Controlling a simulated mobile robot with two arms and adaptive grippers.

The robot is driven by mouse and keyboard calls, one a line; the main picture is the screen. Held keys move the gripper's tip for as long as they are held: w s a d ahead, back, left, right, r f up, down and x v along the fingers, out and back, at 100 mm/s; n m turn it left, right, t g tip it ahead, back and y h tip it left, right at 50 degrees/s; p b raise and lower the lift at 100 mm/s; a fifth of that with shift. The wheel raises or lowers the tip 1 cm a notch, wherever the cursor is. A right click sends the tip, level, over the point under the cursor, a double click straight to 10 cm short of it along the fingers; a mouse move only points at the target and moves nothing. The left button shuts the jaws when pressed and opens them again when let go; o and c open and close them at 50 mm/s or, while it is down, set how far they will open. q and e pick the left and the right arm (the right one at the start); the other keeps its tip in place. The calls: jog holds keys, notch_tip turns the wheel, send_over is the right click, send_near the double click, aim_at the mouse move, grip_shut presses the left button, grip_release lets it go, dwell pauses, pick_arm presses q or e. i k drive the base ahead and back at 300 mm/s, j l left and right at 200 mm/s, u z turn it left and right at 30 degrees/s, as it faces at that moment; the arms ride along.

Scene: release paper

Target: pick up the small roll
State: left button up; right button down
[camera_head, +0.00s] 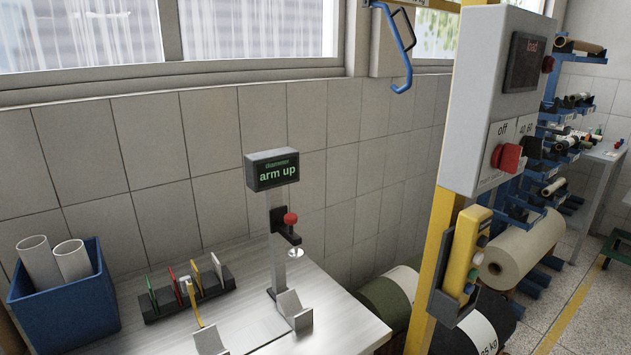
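Several rolls are in view, and I cannot tell which one is the small roll of the task. Small rolls (554,187) in white, brown and dark colours lie on the blue rack at the right. A brown roll (580,46) lies on its top arms. Two pale hollow tubes (73,261) stand in a blue bin (66,317) on the bench at the left. No roll shows on the grey V-shaped supports (294,311) at the bench front. Neither of my grippers is in view.
The bench (335,314) carries a display post reading "arm up" (272,169) and a dark holder with coloured pieces (188,295). A yellow post (433,235) with a control box (497,95) stands right of it. Large rolls (522,250) are beyond. Speckled floor (595,305) shows at far right.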

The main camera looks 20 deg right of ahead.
aim_at(549, 189)
jog(key=i+l, duration=0.1)
jog(key=l, duration=0.9)
jog(key=i+l, duration=0.15)
jog(key=l, duration=0.85)
jog(key=i+l+z, duration=0.1)
jog(key=l, duration=0.9)
jog(key=i+l, duration=0.2)
jog(key=l, duration=0.8)
jog(key=i+l+z, duration=0.1)
jog(key=l, duration=0.9)
jog(key=i+l, duration=0.25)
jog(key=l, duration=0.7)
jog(key=i+l, duration=0.2)
jog(key=l, duration=0.8)
jog(key=i+l+z, duration=0.1)
jog(key=l, duration=1.75)
jog(key=i+l, duration=0.15)
jog(key=l, duration=0.75)
